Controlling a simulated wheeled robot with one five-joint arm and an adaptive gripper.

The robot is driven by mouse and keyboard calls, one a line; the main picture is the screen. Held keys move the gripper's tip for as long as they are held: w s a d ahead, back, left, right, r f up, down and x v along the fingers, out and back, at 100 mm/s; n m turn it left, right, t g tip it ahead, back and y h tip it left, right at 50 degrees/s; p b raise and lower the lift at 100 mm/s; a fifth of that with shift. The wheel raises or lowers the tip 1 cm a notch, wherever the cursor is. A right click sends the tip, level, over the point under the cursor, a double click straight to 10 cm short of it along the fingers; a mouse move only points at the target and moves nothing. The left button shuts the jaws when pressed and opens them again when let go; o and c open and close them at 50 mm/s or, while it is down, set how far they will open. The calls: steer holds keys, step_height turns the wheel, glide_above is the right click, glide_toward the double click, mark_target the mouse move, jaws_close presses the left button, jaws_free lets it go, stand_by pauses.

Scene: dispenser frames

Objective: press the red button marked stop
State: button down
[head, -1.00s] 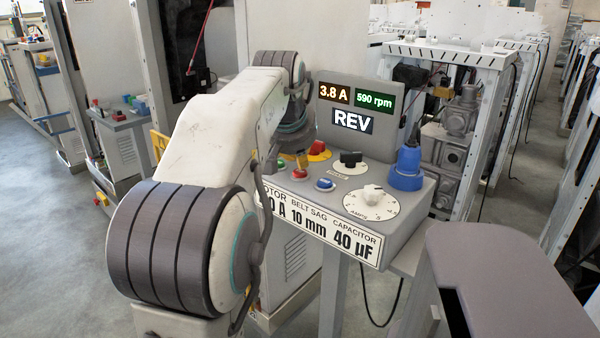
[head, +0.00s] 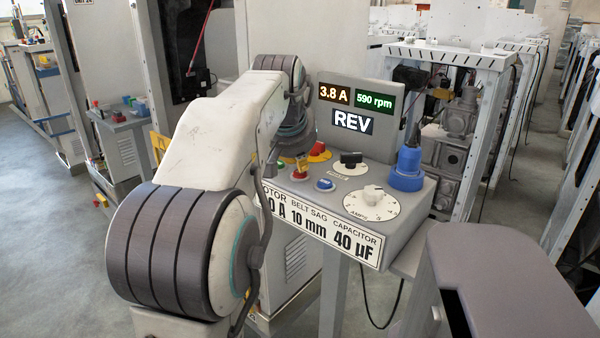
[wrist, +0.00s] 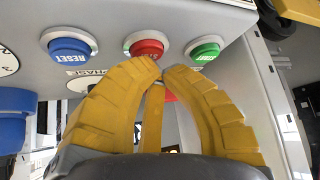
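The red button (head: 299,176) sits on the grey control box between a green and a blue button. In the wrist view the red button (wrist: 147,47) shows in a pale ring, its lettering upside down and reading like STOP. My gripper (head: 301,163) is right above the red button in the head view and hides part of it. In the wrist view the yellow fingers of my gripper (wrist: 163,68) are shut and empty, their tips together just below the red button's lower edge. I cannot tell whether the tips touch it.
The blue RESET button (wrist: 68,50) and green button (wrist: 204,52) flank the red one. A red knob on yellow (head: 319,152), a black knob (head: 351,160), a white dial (head: 371,203) and a blue plug (head: 407,170) stand nearby. The display panel (head: 352,122) rises behind.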

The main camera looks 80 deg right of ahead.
steer(key=shift+f, duration=0.25)
stand_by(0.6)
steer(key=shift+r+p, duration=0.8)
steer(key=shift+r, duration=0.1)
step_height(320, 180, up, 5)
steer(key=p, duration=0.5)
stand_by(1.0)
